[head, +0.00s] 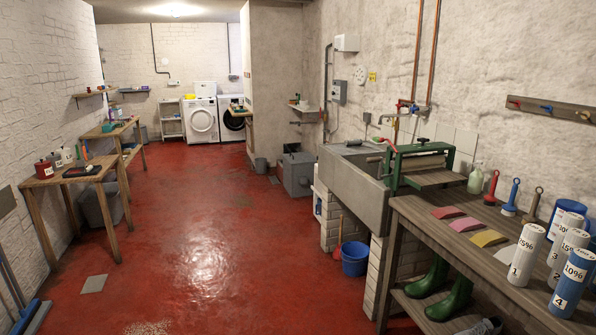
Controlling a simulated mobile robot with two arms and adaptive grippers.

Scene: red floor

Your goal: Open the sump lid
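No part is clearly marked as a sump lid. A flat grey square plate (93,284) lies on the red floor at the left front. Neither of my grippers is in view.
The middle of the red floor (200,235) is clear. On the right stand a stone sink (350,185), a blue bucket (355,259) and a workbench (450,240) with bottles. Wooden tables (75,181) line the left wall; washing machines (202,121) stand at the back.

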